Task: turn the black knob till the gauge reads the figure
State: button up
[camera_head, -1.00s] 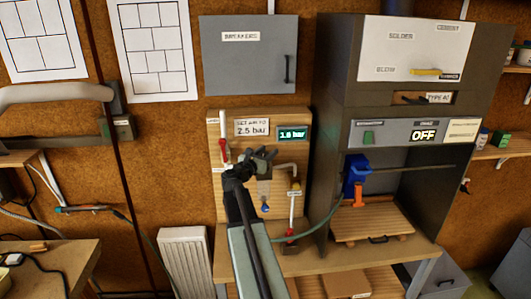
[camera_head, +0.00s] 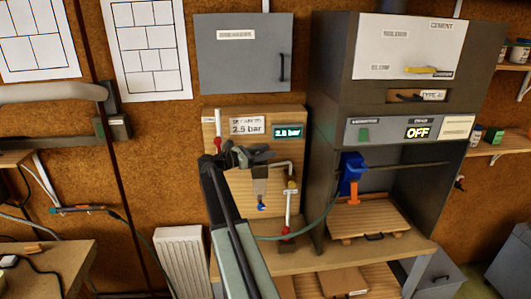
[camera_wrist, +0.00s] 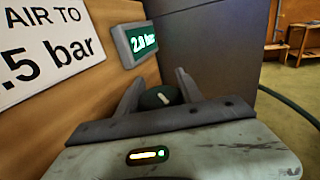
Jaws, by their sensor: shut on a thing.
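The black knob (camera_wrist: 152,99) with a pale mark sits between the two fingers of my gripper (camera_wrist: 160,92) in the wrist view. My gripper is shut on it; in the head view my gripper (camera_head: 262,157) covers it on the wooden board (camera_head: 240,192). The lit gauge (camera_wrist: 143,40) reads about 2.0 bar in the wrist view. The gauge also shows above my gripper in the head view (camera_head: 288,132). The white sign (camera_wrist: 45,45) beside the gauge says to set air to 2.5 bar; its left edge is cut off in the wrist view.
A red-handled valve (camera_head: 217,146) is left of my gripper. A pipe with a red-marked lower valve (camera_head: 288,215) is at right. A dark cabinet (camera_head: 330,110) with a sign reading OFF stands close on the right. A grey box (camera_head: 240,70) hangs above.

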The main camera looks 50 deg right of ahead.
dwell(0.4)
jog(key=o, duration=1.3)
jog(key=shift+r+p, duration=0.45)
notch_tip(320, 180, up, 4)
jog(key=p, duration=0.3)
jog(key=shift+f, duration=0.25)
jog(key=s+a, duration=0.3)
jog(key=s, duration=0.1)
jog(key=s+a, duration=0.4)
jog(key=s+a+p, duration=0.1)
jog(key=s+a, duration=0.2)
jog(key=s, duration=0.1)
jog(key=shift+a+r, duration=0.3)
